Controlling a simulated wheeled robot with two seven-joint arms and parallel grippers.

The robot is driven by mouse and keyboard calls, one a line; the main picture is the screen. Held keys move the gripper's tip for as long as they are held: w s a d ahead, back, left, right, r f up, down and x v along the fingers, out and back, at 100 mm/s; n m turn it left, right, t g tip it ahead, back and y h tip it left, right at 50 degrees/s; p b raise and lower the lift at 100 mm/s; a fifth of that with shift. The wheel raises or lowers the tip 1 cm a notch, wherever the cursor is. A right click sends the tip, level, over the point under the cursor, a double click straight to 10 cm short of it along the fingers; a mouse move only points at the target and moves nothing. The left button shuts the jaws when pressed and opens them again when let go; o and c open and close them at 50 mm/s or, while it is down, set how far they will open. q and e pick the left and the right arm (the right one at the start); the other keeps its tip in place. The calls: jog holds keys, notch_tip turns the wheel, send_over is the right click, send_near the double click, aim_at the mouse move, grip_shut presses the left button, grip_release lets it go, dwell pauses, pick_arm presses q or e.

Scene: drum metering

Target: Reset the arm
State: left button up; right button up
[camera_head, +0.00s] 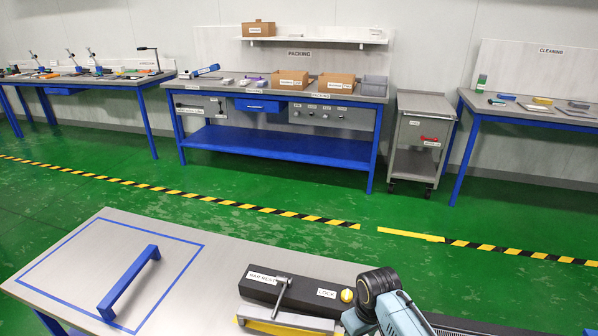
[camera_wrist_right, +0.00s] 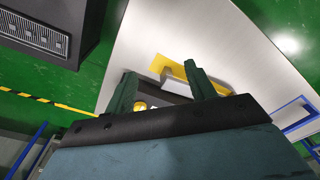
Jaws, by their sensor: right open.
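My right arm (camera_head: 392,308) comes in at the bottom of the head view, beside a dark fixture (camera_head: 310,288) labelled "BAR REST" and "LOCK". My right gripper (camera_wrist_right: 160,70) is open in the right wrist view, with its two green fingers spread apart. I see nothing held between them. A yellow knob (camera_head: 347,295) sits at the fixture's LOCK end, close to my arm; a yellow knob (camera_wrist_right: 140,106) also shows near the left finger. A metal lever (camera_head: 282,290) rises from the fixture. My left gripper is out of view.
The fixture stands on a grey table (camera_head: 225,262). A blue bar handle (camera_head: 130,280) stands inside a blue outlined square at left. Behind, across green floor, are a packing bench (camera_head: 275,147), a grey cart (camera_head: 414,140) and a cleaning table (camera_head: 535,112).

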jog(key=s+d+m+t, duration=0.1)
jog(key=s+d, duration=0.1)
jog(key=s, duration=1.2)
jog(key=s+d+r+m+t, duration=0.1)
jog(key=s+d+r, duration=0.2)
jog(key=s+r, duration=0.25)
jog(key=s+d+r+m+t, duration=0.1)
jog(key=s+d+r, duration=0.25)
jog(key=s, duration=0.35)
notch_tip(320, 180, down, 25)
jog(key=s+a+g, duration=0.1)
jog(key=s, duration=0.1)
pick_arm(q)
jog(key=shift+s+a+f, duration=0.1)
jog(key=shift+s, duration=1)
pick_arm(e)
jog(key=s+d+f+g, duration=0.1)
jog(key=s+d+f, duration=0.2)
jog(key=s+f, duration=1.1)
jog(key=shift+s+f+g+h, duration=0.15)
jog(key=shift+s+g+h, duration=0.15)
jog(key=shift+s, duration=0.8)
